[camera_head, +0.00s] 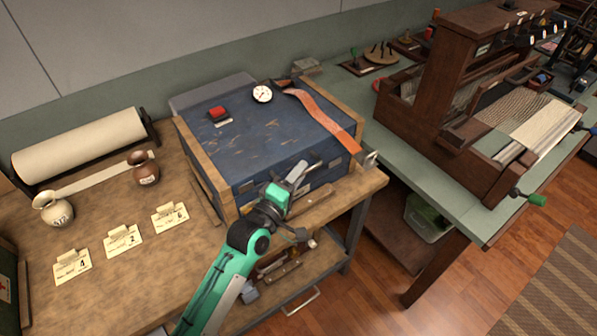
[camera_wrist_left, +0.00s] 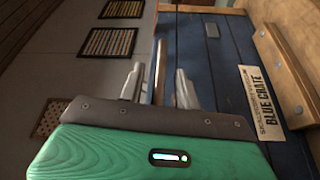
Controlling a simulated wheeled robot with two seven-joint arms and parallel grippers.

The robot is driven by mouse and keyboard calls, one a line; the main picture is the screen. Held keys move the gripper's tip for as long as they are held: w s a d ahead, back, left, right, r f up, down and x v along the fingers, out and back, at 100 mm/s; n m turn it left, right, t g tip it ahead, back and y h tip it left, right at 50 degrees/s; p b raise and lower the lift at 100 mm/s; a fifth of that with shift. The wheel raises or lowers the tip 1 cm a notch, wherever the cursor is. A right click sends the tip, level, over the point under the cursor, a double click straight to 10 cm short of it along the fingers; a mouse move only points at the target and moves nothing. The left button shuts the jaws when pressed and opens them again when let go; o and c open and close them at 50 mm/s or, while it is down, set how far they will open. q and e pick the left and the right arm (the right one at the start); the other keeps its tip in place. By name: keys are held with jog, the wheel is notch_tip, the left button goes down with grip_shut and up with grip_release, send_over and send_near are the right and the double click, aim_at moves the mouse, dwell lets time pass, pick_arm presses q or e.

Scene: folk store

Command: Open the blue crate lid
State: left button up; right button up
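The blue crate (camera_head: 262,140) has wooden side rails and stands on the wooden workbench. Its lid looks shut. My left gripper (camera_head: 299,172) is at the crate's front face, near the upper front edge. In the left wrist view the two fingers (camera_wrist_left: 158,84) are apart, with a thin edge or strip between them and nothing visibly clamped. The crate's blue face (camera_wrist_left: 222,65) fills the right of that view, with a "BLUE CRATE" label (camera_wrist_left: 262,102). Whether the fingers touch the crate, I cannot tell. My right gripper is not in view.
A wooden loom (camera_head: 460,80) stands on the right-hand table.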

pick_arm(q)
jog(key=shift+w, duration=0.1)
grip_shut()
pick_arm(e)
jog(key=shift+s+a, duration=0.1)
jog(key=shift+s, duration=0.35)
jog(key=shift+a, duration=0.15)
